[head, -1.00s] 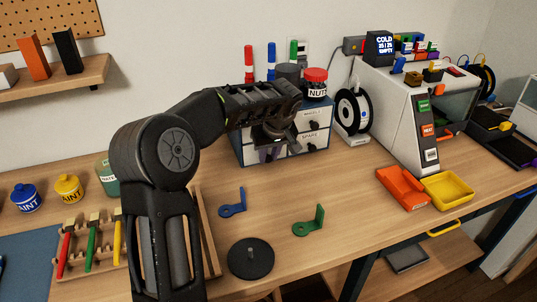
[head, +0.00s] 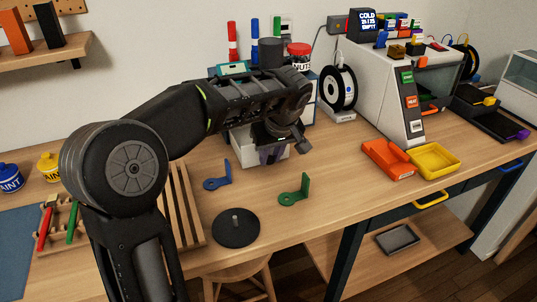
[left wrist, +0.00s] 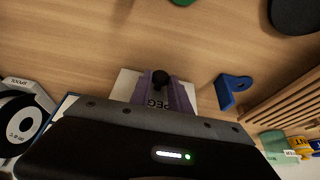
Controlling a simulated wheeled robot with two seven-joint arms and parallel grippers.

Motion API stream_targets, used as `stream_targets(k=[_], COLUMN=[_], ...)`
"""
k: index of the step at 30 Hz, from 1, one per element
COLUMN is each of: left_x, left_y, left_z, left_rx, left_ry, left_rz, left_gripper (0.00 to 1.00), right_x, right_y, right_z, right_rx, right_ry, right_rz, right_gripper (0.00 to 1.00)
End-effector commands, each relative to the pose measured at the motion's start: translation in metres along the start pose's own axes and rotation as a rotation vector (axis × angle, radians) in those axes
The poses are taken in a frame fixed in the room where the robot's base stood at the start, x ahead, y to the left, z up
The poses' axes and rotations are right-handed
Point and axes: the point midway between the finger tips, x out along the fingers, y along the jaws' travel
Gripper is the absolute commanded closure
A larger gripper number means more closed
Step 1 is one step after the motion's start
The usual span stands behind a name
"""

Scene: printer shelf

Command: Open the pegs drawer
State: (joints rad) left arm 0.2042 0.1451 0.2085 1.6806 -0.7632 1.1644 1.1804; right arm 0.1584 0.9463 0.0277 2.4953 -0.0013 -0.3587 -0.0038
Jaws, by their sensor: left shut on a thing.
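The pegs drawer (head: 243,148) is a white box standing out from the blue small-drawer cabinet (head: 312,88), partly hidden by my left arm in the head view. In the left wrist view its front carries a label reading PEG (left wrist: 157,104) and a round black knob (left wrist: 160,77). My left gripper (head: 273,154) is at the drawer front. Its purple fingers (left wrist: 161,93) stand on both sides of the knob and are shut on it. My right gripper is not in view.
Blue (head: 218,180) and green (head: 297,190) brackets and a black disc (head: 236,228) lie on the table in front of the drawer. Orange (head: 388,158) and yellow (head: 434,161) trays lie farther right. A slatted wooden rack (head: 183,205) is at left.

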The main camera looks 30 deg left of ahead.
Motion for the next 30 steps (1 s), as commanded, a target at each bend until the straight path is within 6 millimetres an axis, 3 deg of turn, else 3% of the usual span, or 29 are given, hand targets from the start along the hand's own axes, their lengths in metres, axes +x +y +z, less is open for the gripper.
stream_targets(k=[3,4,11,22,30], left_x=[0.0,0.0,0.0,-0.006,-0.045], left_y=[0.0,0.0,0.0,0.0,0.001], left_z=[0.0,0.0,0.0,-0.001,-0.001], left_rx=[0.001,0.001,0.001,0.0,0.001], left_ry=[0.0,0.0,0.0,0.001,0.002], left_rz=[0.001,0.001,0.0,0.0,0.004], left_gripper=[1.0,0.75,0.56,0.55,0.55], right_x=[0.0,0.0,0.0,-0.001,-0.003], right_y=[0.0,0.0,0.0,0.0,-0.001], right_z=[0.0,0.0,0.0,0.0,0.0], right_rx=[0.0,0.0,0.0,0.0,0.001], right_ry=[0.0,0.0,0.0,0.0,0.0], right_rz=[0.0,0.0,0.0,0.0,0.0], right_gripper=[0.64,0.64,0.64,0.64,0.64])
